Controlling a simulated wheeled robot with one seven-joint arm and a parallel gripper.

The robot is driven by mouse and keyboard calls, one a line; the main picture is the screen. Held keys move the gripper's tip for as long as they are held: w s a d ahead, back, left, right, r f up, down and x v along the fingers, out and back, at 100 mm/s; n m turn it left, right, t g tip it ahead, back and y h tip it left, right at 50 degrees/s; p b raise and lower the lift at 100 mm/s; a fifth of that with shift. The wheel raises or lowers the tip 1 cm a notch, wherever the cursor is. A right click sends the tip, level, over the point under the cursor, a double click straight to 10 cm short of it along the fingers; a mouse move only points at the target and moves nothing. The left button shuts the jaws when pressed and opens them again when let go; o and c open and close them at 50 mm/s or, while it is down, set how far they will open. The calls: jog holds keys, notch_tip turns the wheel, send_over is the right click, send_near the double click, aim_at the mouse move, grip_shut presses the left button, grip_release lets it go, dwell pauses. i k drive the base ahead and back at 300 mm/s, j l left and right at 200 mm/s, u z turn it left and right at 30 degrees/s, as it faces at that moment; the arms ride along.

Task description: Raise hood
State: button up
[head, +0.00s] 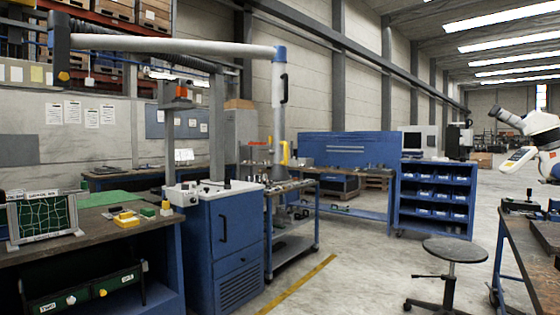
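A jointed arm of white tube with blue joints spans the upper left in the head view. From there a white upright tube (279,100) with a black handle (284,88) hangs down towards the benches. My gripper is not in view.
A blue cabinet (228,240) stands beside a green-topped bench (105,198) at left. A blue trolley (290,240) and bin rack (436,195) stand beyond. A round stool (455,250) and a bench with a white microscope (532,125) are at right. Floor between is clear.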

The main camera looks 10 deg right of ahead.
aim_at(279, 172)
jog(key=i+l+u, duration=0.1)
jog(key=i, duration=0.4)
jog(key=i+l+u, duration=0.15)
jog(key=i, duration=0.35)
jog(key=i+l+u, duration=0.1)
jog(key=i+l, duration=0.3)
jog(key=i, duration=0.1)
